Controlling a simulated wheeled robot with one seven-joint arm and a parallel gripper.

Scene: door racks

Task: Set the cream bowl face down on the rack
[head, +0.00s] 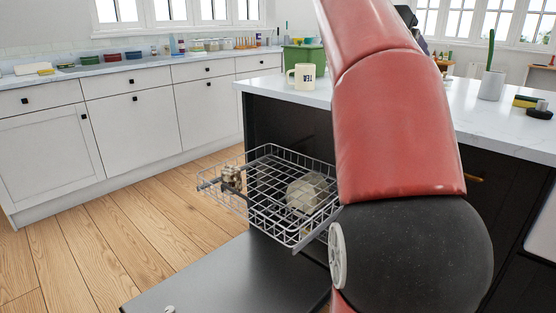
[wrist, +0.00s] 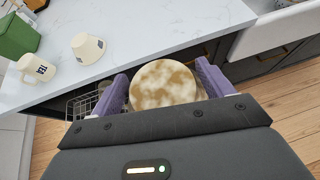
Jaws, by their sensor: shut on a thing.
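In the wrist view my gripper (wrist: 163,84) has its two purple fingers on either side of a round cream bowl (wrist: 163,85) with brown mottling, and is shut on it. Its round face fills the gap between the fingers. I cannot tell whether this is its inside or its underside. The wire rack (wrist: 82,105) shows partly, behind and left of the left finger. In the head view the pulled-out rack (head: 262,180) is seen whole but for its right side, near my red arm. My gripper and the bowl cannot be made out there.
A pale rounded thing (head: 308,192) and a small brownish item (head: 231,177) show at the rack. The opened door (head: 230,280) lies below. On the counter stand a cream mug (head: 303,77), a green bin (head: 304,58) and a pale tapered cup (wrist: 88,47).

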